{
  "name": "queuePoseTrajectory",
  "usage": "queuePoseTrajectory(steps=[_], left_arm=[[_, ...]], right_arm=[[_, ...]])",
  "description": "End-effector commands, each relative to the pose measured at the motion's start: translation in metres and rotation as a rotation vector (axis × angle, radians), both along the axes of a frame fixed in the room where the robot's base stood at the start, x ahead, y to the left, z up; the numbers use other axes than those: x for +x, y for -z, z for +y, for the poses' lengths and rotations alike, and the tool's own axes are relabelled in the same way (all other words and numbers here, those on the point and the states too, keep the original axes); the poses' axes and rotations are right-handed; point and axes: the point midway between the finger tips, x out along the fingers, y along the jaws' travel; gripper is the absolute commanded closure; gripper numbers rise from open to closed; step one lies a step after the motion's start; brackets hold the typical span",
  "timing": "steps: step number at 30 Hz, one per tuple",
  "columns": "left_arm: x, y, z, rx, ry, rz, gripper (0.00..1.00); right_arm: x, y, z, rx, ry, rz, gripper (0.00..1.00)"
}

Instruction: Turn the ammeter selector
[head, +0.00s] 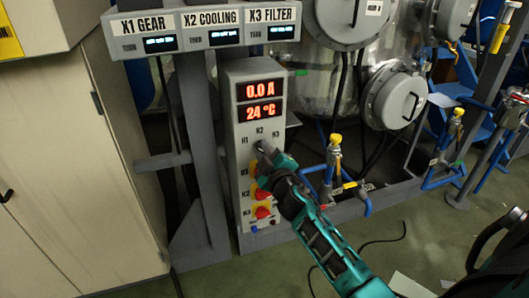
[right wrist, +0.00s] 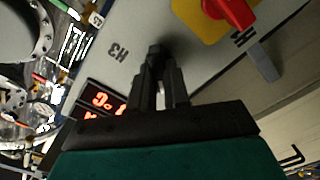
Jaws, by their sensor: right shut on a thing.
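The grey control box (head: 240,195) stands upright in the middle of the head view. Its red displays (head: 261,101) read 0.0 A and 24 °C. The dark ammeter selector (right wrist: 155,50) is on the panel below the displays, among labels N1, N2 and N3 or similar. My right gripper (head: 265,153) reaches it from the lower right. In the right wrist view the two black fingers (right wrist: 158,82) are shut on the selector's handle, close to the panel. The fingers hide much of the selector, so its exact pointing is hard to tell. My left gripper is not in view.
A sign bar (head: 205,27) hangs above. Blue pipes with yellow valves (head: 335,150) stand right of the box. A beige cabinet (head: 75,160) stands left.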

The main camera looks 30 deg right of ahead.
Motion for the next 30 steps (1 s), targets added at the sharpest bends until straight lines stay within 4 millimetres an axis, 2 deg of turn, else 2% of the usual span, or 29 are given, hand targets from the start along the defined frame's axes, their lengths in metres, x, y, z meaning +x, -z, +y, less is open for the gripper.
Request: queuePoseTrajectory(steps=[1,2,9,16,20,23,30], left_arm=[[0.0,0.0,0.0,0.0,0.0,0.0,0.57],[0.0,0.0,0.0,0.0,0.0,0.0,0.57],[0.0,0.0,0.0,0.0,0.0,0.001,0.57],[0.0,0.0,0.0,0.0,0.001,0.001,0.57],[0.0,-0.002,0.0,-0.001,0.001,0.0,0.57],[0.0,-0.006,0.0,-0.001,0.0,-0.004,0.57],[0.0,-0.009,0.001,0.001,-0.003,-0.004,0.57]], right_arm=[[-0.001,0.002,0.0,-0.006,0.002,0.004,1.0],[-0.001,0.002,0.0,-0.006,0.002,0.004,0.81],[0.0,0.001,0.0,-0.004,0.0,0.002,0.58],[-0.001,0.0,0.0,-0.002,0.0,0.0,0.58],[-0.007,0.0,0.002,-0.001,-0.001,0.001,0.58],[-0.021,0.0,0.005,0.0,0.0,0.002,0.58],[-0.07,0.001,0.017,0.001,0.0,0.004,0.58]])
